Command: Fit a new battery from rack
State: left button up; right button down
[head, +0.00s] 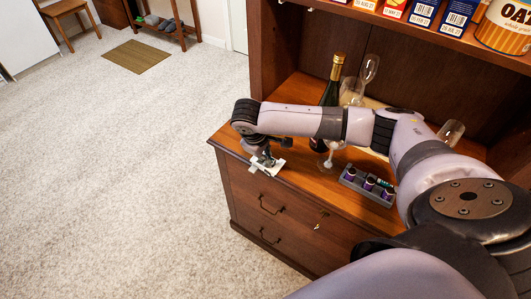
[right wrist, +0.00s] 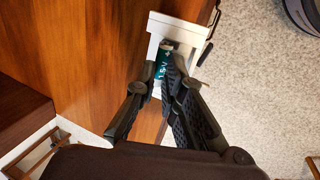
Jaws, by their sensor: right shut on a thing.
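In the head view my right arm reaches left over the hutch counter, and its gripper (head: 267,157) points down at a white device (head: 258,168) by the counter's front left corner. In the right wrist view the gripper (right wrist: 167,78) is shut on a teal battery (right wrist: 163,66) marked 1.5V. The battery's far end is at the white device (right wrist: 178,22); I cannot tell if it is inside. A grey rack (head: 348,181) on the counter holds several purple batteries (head: 369,183) and a teal-marked one (head: 385,184). My left gripper is not in view.
A dark bottle (head: 329,95) and a wine glass (head: 370,68) stand behind my forearm. Another glass (head: 451,131) is at the right. Cereal boxes (head: 424,12) and an oat can (head: 505,27) are on the shelf above. Drawers are below; open carpet lies left.

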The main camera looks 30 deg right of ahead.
jog(key=shift+f, duration=0.65)
jog(key=c, duration=1.6)
grip_release()
jog(key=shift+o, duration=0.6)
jog(key=shift+o, duration=0.9)
jog(key=shift+r, duration=0.2)
jog(key=shift+p+v, duration=2.45)
jog(key=shift+p, duration=0.75)
